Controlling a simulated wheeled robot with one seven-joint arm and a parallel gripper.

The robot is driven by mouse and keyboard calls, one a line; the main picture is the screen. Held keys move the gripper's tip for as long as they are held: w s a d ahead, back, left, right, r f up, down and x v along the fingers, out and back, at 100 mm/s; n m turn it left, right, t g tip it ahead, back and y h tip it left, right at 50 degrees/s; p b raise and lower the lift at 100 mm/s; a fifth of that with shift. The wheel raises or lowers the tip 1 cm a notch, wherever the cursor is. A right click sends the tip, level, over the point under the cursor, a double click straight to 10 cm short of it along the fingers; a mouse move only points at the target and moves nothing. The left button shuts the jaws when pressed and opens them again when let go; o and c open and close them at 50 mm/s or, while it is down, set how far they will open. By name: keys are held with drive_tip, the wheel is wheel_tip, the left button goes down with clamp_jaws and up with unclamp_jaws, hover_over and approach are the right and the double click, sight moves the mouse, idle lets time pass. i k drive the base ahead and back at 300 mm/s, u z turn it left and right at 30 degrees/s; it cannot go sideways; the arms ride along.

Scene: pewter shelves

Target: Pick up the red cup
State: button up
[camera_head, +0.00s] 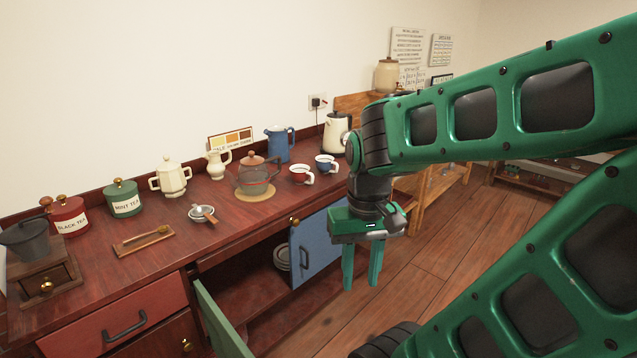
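The red cup (301,175) stands upright on the dark red counter, with a white band around it and its handle toward the right. It sits just right of a glass teapot and left of a blue cup (326,164). My gripper (361,278) hangs pointing down, in front of the counter's edge and to the right of the red cup. Its two green fingers are apart with nothing between them. Nothing hides the red cup.
The teapot (257,178) stands on a round mat close beside the red cup. A blue pitcher (279,145) and a white kettle (336,133) stand behind. A blue cabinet door (320,243) and a green door (219,322) hang open below. The counter's front strip is clear.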

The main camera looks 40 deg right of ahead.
sight(303, 177)
drive_tip(key=z, duration=0.5)
drive_tip(key=k, duration=1.05)
drive_tip(key=z, duration=0.95)
drive_tip(key=i, duration=0.5)
drive_tip(key=z, duration=0.65)
drive_tip(key=i, duration=1.25)
drive_tip(key=u, duration=0.65)
drive_tip(key=i, duration=0.85)
drive_tip(key=u, duration=0.5)
